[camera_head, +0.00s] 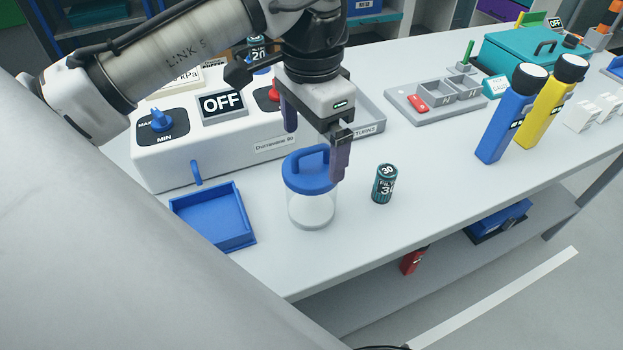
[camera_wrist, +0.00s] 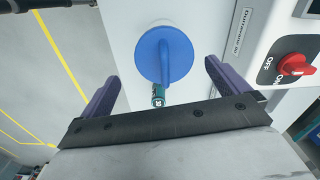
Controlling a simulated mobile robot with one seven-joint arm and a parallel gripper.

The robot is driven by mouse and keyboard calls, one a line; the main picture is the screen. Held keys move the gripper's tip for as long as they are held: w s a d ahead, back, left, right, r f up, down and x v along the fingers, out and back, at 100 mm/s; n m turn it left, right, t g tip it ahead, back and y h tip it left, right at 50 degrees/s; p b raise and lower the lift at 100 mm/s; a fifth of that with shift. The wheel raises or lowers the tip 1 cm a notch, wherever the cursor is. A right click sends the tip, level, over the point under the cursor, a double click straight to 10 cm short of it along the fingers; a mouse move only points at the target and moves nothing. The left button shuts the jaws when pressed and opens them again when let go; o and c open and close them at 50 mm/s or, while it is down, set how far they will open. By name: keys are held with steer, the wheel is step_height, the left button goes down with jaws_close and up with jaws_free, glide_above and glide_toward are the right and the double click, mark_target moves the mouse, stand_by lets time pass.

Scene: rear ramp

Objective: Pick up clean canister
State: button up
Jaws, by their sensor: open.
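The canister is a clear jar (camera_head: 311,210) with a blue lid and a raised blue handle (camera_head: 308,163), upright on the white bench. It looks empty in the head view. My gripper (camera_head: 314,153) is open above it, one finger toward the box behind and the other in front of the lid's right side. In the wrist view the round blue lid (camera_wrist: 150,52) lies just beyond my open gripper (camera_wrist: 162,72), roughly centred between the fingers. The handle runs between them. I see no finger closed on the handle.
A white control box (camera_head: 200,160) stands behind. A blue tray (camera_head: 212,218) lies left of the jar, and a filter cartridge marked 30 (camera_head: 385,184) stands close on its right. Blue (camera_head: 510,115) and yellow bottles (camera_head: 552,100) stand further right.

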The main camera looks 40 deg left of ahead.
mark_target(311, 166)
steer(key=shift+w+a+f+p, duration=0.15)
steer(key=shift+f+p, duration=0.1)
steer(key=shift+f, duration=1.5)
steer(key=shift+w+a+f+p, duration=0.1)
steer(key=shift+f+p, duration=0.15)
steer(key=shift+f, duration=1.45)
steer(key=c, duration=1.4)
steer(key=shift+r, duration=0.15)
